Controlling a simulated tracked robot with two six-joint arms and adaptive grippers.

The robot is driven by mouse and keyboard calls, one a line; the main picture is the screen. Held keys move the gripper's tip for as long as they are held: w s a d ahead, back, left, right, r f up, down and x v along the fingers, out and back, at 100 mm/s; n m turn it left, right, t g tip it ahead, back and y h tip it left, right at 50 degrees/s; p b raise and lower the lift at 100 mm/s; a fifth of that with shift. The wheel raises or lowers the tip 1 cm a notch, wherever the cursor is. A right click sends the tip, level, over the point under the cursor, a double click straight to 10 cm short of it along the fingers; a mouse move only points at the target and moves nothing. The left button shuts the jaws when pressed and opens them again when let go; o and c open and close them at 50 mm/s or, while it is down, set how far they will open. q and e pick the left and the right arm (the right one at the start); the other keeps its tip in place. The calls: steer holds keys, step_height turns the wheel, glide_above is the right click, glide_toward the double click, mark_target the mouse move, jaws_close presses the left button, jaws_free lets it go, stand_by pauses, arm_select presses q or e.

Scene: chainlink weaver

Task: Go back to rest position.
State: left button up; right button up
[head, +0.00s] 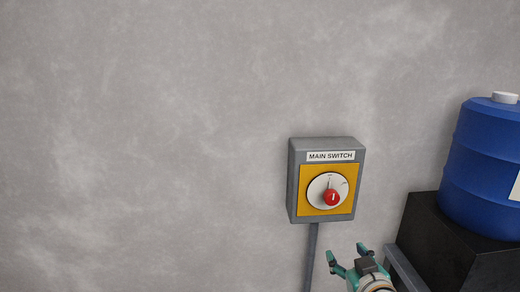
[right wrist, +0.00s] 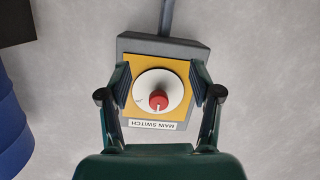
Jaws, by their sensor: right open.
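The main switch (head: 326,180) is a grey wall box with a yellow plate, a white dial and a red knob (head: 331,197). My right gripper (head: 346,254) is open and empty, below and slightly right of the box in the head view. In the right wrist view the box appears upside down, with its red knob (right wrist: 158,99) between my open fingers (right wrist: 160,82) in the picture. The fingers do not close on the knob. My left gripper is out of view.
A blue drum (head: 483,165) with a white cap stands on a black block (head: 440,240) at the right. A grey conduit (head: 311,255) runs down from the box. The plain grey wall to the left is clear.

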steer(key=s+a+f+g+y, duration=0.1)
steer(key=s+f+g, duration=0.25)
steer(key=f, duration=0.95)
steer(key=s+a+f+g, duration=0.2)
steer(key=s+f+g, duration=0.15)
steer(key=f, duration=0.95)
steer(key=s+a+f+m+g+y, duration=0.1)
steer(key=s+a+f+m+g, duration=0.1)
steer(key=s+f, duration=0.4)
steer(key=s+a+f+m+g+y+p, duration=0.1)
steer(key=s+f+g, duration=0.4)
steer(key=s, duration=0.8)
step_height(320, 180, down, 2)
steer(key=a+m, duration=0.1)
steer(key=a, duration=0.1)
steer(key=shift+a+f+m+g, duration=0.15)
steer(key=shift+a+m+g, duration=0.15)
steer(key=shift+a, duration=0.05)
steer(key=c, duration=0.4)
steer(key=shift+w, duration=0.1)
